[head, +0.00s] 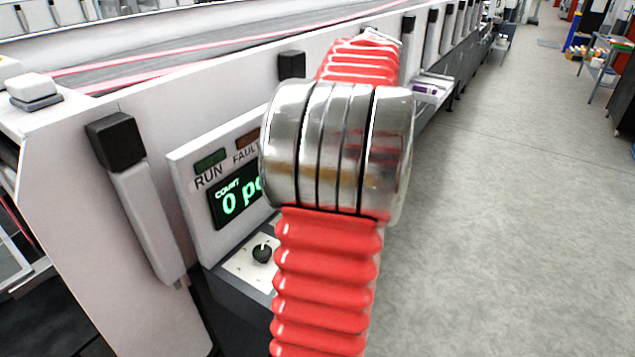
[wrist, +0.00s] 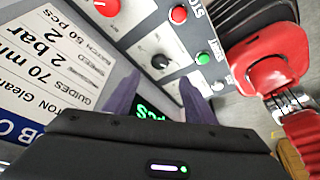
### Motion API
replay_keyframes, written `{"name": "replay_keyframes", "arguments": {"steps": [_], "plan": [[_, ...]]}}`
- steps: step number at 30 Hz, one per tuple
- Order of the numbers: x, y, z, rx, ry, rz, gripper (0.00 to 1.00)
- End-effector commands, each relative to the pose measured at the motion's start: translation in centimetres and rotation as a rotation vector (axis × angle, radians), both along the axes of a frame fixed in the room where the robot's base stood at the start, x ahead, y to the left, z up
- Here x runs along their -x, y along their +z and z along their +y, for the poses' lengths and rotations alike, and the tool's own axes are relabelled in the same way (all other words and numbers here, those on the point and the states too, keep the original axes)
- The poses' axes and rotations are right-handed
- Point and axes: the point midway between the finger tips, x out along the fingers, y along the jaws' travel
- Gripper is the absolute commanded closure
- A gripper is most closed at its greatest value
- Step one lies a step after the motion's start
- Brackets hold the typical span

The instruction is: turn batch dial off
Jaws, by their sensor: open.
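A black dial (head: 262,252) with a white pointer mark sits on a pale plate below the count display (head: 237,197) in the head view. In the wrist view a black dial (wrist: 160,61) sits on a light panel, just beyond my gripper (wrist: 160,77). The gripper's two purple fingers are apart with nothing between them; the dial appears clear of them. I cannot read a label at the dial, nor its setting. My gripper is hidden in the head view.
In the wrist view a red button (wrist: 178,14), a green button (wrist: 202,58) and a red knob (wrist: 107,7) are near the dial. A printed sign (wrist: 60,60) is at left. The RUN lamp (head: 210,160) looks dim. Open floor (head: 510,200) lies right.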

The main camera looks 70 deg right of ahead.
Motion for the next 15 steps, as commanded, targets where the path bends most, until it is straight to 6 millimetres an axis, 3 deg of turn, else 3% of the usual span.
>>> {"name": "replay_keyframes", "arguments": {"steps": [6,15], "plan": [[0.8,2.2,-0.6,0.001,0.000,-0.001,0.50],[0.9,2.6,-0.7,0.000,-0.001,0.000,0.50]]}}
